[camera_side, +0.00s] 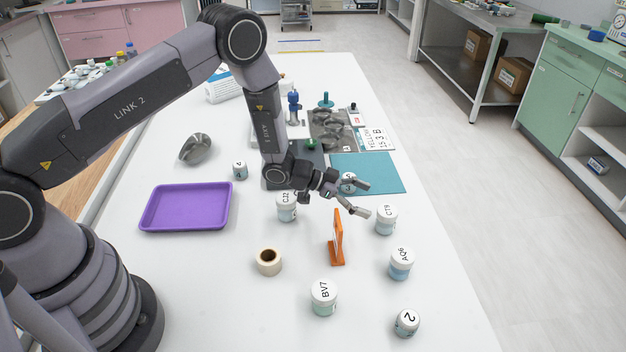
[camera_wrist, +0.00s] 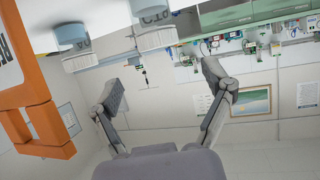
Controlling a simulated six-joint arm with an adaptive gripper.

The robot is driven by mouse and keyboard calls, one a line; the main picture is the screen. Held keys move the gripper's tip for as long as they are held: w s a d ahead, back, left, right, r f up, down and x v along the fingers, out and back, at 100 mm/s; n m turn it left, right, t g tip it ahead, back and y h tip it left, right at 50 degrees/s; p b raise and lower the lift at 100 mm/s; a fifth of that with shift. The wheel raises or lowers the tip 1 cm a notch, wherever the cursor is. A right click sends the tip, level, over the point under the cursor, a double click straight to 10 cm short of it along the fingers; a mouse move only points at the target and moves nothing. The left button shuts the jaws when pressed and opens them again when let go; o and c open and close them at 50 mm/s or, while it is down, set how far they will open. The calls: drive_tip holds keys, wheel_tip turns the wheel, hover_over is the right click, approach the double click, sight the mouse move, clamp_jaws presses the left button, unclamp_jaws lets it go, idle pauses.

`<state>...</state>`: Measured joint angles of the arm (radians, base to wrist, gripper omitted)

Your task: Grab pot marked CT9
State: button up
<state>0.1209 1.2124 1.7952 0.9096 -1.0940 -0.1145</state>
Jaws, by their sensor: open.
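The pot marked CT9 (camera_side: 386,222) stands upright on the white table, a white-lidded jar with a pale blue-green body. In the wrist view a pot (camera_wrist: 152,36) at the top edge, inverted and cut off, carries a partly readable label that looks like CT9. My gripper (camera_side: 367,199) is open, its two fingers spread and pointing right, just up and left of CT9 in the side view. In the wrist view nothing is between the fingers (camera_wrist: 165,84). The pot is apart from them.
An orange stand (camera_side: 337,243) is close below my gripper and fills the left of the wrist view (camera_wrist: 38,95). Pots AQ6 (camera_side: 400,265), BV7 (camera_side: 324,298) and CJ2 (camera_side: 286,208) stand around. A tape roll (camera_side: 268,262) and purple tray (camera_side: 160,212) lie left.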

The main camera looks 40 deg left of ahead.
sight(381, 210)
drive_tip(key=shift+f, duration=0.4)
drive_tip(key=x, duration=0.5)
drive_tip(key=shift+f, duration=0.3)
drive_tip(key=shift+c, duration=0.3)
drive_tip(key=c, duration=1.2)
drive_tip(key=shift+r, duration=0.1)
